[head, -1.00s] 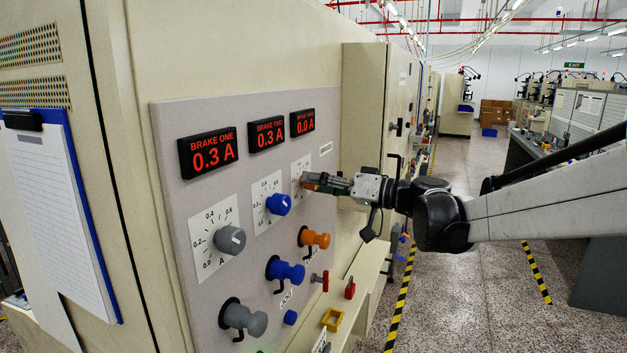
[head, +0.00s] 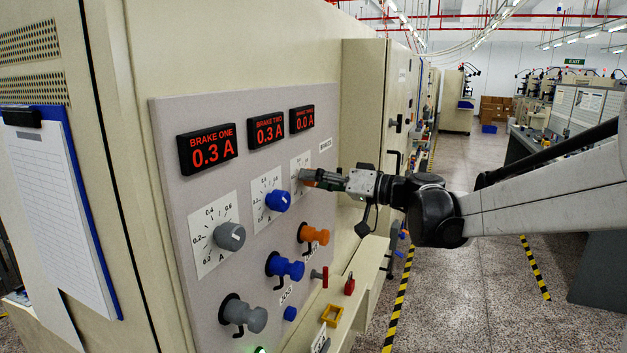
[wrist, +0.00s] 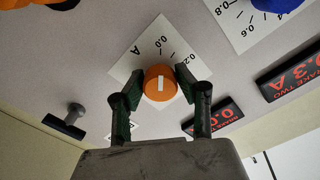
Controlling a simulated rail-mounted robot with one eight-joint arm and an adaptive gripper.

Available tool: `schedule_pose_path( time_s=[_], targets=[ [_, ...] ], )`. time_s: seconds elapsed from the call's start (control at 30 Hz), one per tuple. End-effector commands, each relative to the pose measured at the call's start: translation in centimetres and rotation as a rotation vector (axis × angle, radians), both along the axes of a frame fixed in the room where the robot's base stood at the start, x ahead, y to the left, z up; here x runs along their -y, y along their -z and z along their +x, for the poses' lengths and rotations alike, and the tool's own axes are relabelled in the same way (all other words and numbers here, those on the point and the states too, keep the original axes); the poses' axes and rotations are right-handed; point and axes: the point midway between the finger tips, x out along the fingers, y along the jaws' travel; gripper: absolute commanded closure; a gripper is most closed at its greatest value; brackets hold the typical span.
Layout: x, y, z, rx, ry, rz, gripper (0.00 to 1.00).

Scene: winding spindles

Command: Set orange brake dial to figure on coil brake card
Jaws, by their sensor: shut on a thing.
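The orange brake dial (wrist: 160,84) sits on its white scale plate (wrist: 150,52) in the wrist view. Its white pointer line shows, with the marks 0.0 and 0.2 near it. My gripper (wrist: 158,88) is shut on the dial, one finger on each side. In the head view my gripper (head: 312,179) hides most of the dial in front of the third scale plate (head: 300,163). The third display (head: 302,119) reads 0.0 A. I cannot make out a coil brake card with a readable figure.
Beside it are the blue dial (head: 278,201) and grey dial (head: 230,236), with displays (head: 267,130) (head: 207,151) reading 0.3 A. Orange (head: 313,234), blue (head: 285,268) and grey (head: 245,315) knobs protrude below. A clipboard (head: 62,210) hangs at left.

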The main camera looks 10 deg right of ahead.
Motion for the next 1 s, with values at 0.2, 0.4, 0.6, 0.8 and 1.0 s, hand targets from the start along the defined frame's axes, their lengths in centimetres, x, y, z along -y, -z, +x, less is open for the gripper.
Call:
schedule_pose_path(
  time_s=[0.2, 0.4, 0.6, 0.8, 1.0],
  targets=[
    [0.0, 0.09, 0.0, -0.073, 0.0, 0.047, 0.95],
    [-0.01, 0.15, -0.02, -0.204, 0.001, 0.131, 0.95],
    [-0.02, 0.11, -0.05, -0.363, 0.001, 0.232, 0.95],
    [-0.03, 0.03, -0.07, -0.524, 0.001, 0.335, 0.95],
    [-0.03, -0.01, -0.06, -0.684, 0.001, 0.437, 0.95]
  ],
)
